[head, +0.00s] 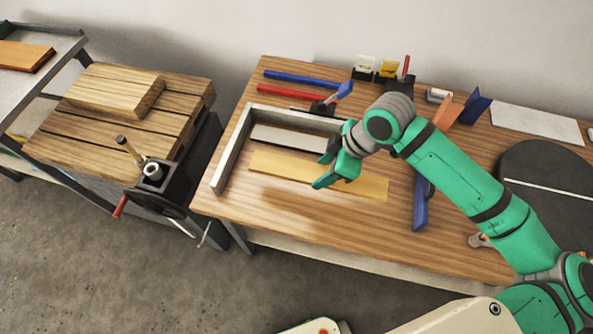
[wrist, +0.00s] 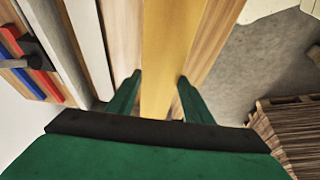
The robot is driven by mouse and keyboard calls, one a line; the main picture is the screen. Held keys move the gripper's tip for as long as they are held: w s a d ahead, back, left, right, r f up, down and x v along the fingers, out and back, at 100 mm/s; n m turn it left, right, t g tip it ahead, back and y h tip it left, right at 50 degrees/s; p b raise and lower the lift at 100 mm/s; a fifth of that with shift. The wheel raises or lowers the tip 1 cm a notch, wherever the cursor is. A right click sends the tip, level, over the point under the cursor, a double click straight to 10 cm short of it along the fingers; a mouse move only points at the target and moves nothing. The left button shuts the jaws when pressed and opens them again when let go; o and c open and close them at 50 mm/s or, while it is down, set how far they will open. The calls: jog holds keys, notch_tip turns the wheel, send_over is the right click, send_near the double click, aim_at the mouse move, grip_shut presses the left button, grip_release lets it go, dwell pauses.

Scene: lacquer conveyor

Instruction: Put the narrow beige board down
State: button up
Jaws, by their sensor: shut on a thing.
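The narrow beige board (head: 280,167) is long, flat and yellowish. It lies level over the wooden workbench (head: 275,220), in front of a whitish board (head: 290,138). My gripper (head: 325,172) is shut on its middle part, with one finger along each long edge. In the wrist view the board (wrist: 172,60) runs away between the two green fingers (wrist: 158,88). A soft shadow shows on the bench beside the board; I cannot tell whether it touches the bench. My gripper hides a part of the board in the head view.
A grey corner fence (head: 233,150) bounds the whitish board at the left and back. Blue (head: 300,78) and red (head: 290,92) bars lie behind it. A blue piece (head: 420,205) stands to the right. The bench front left is clear. A vise table (head: 120,110) stands left.

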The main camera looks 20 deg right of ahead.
aim_at(309, 168)
jog(key=w+a+f, duration=0.1)
jog(key=w+a, duration=0.1)
jog(key=shift+w+a+f, duration=0.3)
jog(key=shift+w+f, duration=0.1)
jog(key=w+f, duration=0.1)
jog(key=w+a+f, duration=0.1)
jog(key=f, duration=0.1)
jog(key=w+a+f, duration=0.1)
jog(key=f, duration=0.1)
jog(key=shift+a, duration=0.25)
jog(key=shift+w+a+f, duration=0.1)
jog(key=shift+w+f, duration=0.05)
jog(key=shift+f, duration=0.8)
jog(key=shift+w+a+f, duration=0.1)
jog(key=shift+f, duration=0.85)
jog(key=shift+f, duration=0.1)
jog(key=o, duration=1.2)
